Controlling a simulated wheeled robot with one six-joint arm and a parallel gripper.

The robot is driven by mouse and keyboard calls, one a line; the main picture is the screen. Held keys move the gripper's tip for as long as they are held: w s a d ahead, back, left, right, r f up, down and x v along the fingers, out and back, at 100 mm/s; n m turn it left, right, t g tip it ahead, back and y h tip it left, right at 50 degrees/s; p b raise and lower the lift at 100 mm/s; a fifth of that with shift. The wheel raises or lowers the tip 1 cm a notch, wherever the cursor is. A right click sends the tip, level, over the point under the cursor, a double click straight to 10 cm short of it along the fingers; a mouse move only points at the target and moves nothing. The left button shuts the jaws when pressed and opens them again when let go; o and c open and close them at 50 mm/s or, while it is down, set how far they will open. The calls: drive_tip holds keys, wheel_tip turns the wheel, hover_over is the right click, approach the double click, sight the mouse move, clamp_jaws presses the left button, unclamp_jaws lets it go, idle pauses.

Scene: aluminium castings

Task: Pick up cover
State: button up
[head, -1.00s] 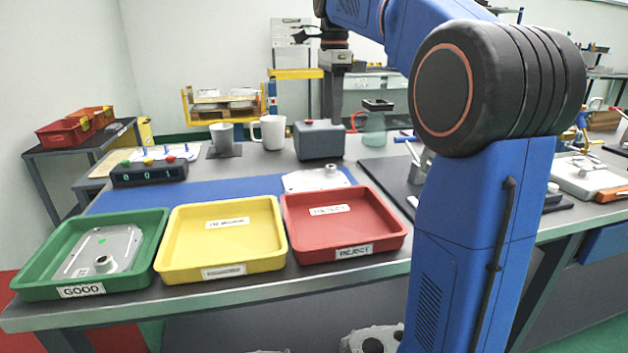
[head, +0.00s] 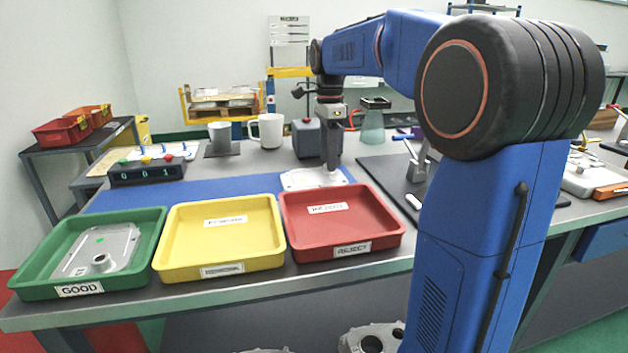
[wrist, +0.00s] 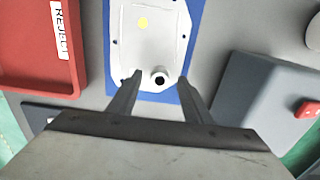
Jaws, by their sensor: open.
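The cover (head: 305,179) is a flat pale metal casting lying on the blue mat (head: 213,198), behind the red tray. In the wrist view the cover (wrist: 147,40) shows a yellow dot and a raised round boss with a dark hole. My gripper (head: 331,168) points down over the cover's right end. In the wrist view my gripper (wrist: 162,85) is open, with one finger on each side of the boss. No contact is clear. Another cover (head: 100,246), with a green mark, lies in the green GOOD tray (head: 38,278).
A yellow tray (head: 222,258) and a red REJECT tray (head: 342,244) stand empty along the front edge. A grey box (head: 308,140) with a red button stands close behind my gripper. A counter box (head: 147,170), mugs and a black mat (head: 385,172) are nearby.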

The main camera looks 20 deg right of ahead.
drive_tip(key=shift+f, duration=0.7)
drive_tip(key=shift+c, duration=0.6)
clamp_jaws()
